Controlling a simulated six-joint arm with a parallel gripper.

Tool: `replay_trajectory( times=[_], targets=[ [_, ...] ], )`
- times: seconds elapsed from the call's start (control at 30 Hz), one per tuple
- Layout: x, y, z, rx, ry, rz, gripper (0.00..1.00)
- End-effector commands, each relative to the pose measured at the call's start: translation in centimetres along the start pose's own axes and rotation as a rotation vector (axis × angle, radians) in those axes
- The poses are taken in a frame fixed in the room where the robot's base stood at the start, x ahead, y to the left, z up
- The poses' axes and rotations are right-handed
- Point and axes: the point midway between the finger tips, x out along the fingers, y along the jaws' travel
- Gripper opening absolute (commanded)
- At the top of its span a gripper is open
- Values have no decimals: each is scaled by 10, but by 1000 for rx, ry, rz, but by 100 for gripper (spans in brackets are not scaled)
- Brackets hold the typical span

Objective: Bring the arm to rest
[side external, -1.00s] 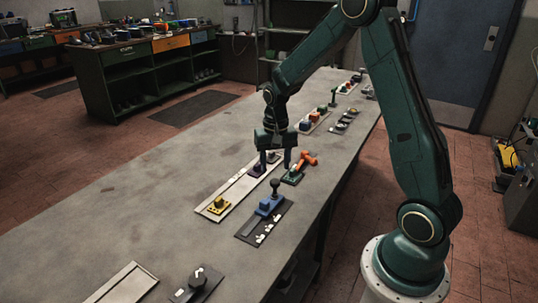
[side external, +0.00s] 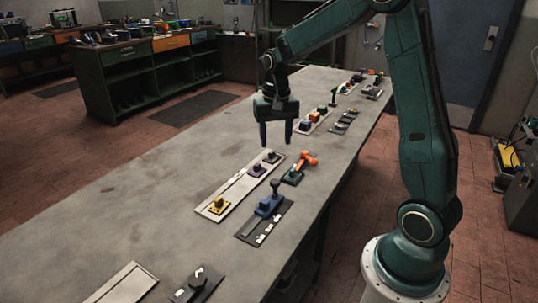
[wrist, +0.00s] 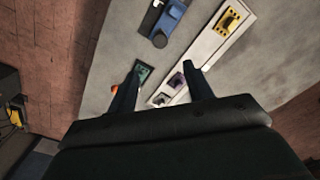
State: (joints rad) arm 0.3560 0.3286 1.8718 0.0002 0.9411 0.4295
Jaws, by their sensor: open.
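My gripper (side external: 276,138) is open and empty, held above the grey bench (side external: 150,185) in the side view. Its two fingers point down, apart from the things below. In the wrist view, my gripper (wrist: 158,88) shows its fingers spread, with the bench far beneath. Below it lies a pale strip (side external: 236,187) bearing a yellow block (side external: 219,204), a purple block (side external: 257,170) and a dark block (side external: 271,157). No finger touches them.
An orange-handled device (side external: 304,160) on a green base and a blue lever device (side external: 268,205) stand beside the strip. A dark knob (side external: 198,278) is at the near end. More small devices (side external: 322,112) line the far end. The bench's left side is clear.

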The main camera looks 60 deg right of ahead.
Motion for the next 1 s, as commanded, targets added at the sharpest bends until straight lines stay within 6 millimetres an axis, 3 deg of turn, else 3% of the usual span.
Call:
replay_trajectory(
  times=[0.37,0.57,0.77,1.0],
  targets=[
    [0,0,1,-2,1,-1,51],
    [-12,-2,11,-34,22,-10,51],
    [-39,-6,38,-116,69,-32,51],
    [-73,-5,84,-249,146,-65,51]
  ],
)
